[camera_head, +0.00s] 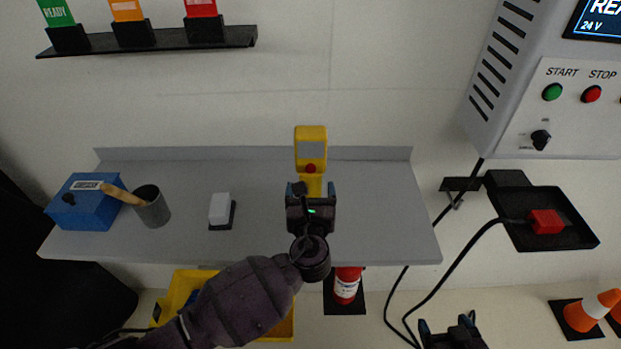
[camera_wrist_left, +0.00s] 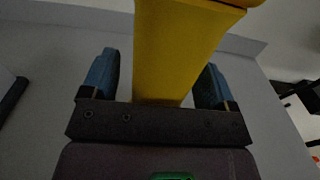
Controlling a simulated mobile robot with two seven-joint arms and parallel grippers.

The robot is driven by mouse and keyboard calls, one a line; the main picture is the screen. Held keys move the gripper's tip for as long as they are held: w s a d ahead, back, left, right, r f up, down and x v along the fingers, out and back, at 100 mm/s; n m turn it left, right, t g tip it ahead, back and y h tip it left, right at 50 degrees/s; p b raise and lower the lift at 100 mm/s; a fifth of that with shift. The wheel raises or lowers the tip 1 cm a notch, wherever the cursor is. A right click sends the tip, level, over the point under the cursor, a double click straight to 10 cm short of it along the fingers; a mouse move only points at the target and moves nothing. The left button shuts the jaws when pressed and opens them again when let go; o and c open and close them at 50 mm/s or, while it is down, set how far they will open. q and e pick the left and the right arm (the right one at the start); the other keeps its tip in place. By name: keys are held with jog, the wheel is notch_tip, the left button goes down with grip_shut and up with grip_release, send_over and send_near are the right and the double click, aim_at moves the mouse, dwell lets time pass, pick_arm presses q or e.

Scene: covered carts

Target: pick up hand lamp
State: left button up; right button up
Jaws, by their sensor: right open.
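The yellow hand lamp (camera_head: 311,135), with a grey face and a red button, stands near the back of the grey shelf. My left gripper (camera_head: 311,190) is at its lower part and hides some of it. In the left wrist view the lamp's yellow body (camera_wrist_left: 180,50) runs between the two blue fingers (camera_wrist_left: 157,80), with a gap visible at the left finger. The right finger looks close to it; contact is unclear. My right gripper (camera_head: 446,324) is open and empty at the bottom edge, below the shelf.
On the shelf (camera_head: 385,220) are a blue box (camera_head: 86,207), a grey cup (camera_head: 152,208) with a wooden handle, and a white block (camera_head: 220,206) on a black base. A red cylinder (camera_head: 347,284) and yellow bin (camera_head: 185,290) are below. Black cables hang right of the shelf.

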aim_at(311, 162)
pick_arm(q)
jog(key=c, duration=0.9)
jog(key=shift+c, duration=1.7)
pick_arm(e)
jog(key=shift+s+f, duration=0.4)
jog(key=shift+s, duration=0.15)
pick_arm(q)
notch_tip(311, 162, up, 11)
jog(key=shift+f+p, duration=0.2)
jog(key=shift+p, duration=0.75)
notch_tip(311, 162, up, 9)
jog(key=shift+f+p, duration=0.15)
jog(key=shift+p, duration=0.25)
jog(key=shift+r, duration=0.45)
pick_arm(e)
notch_tip(311, 162, up, 2)
jog(key=shift+d+r, duration=0.1)
pick_arm(q)
jog(key=shift+f, duration=0.1)
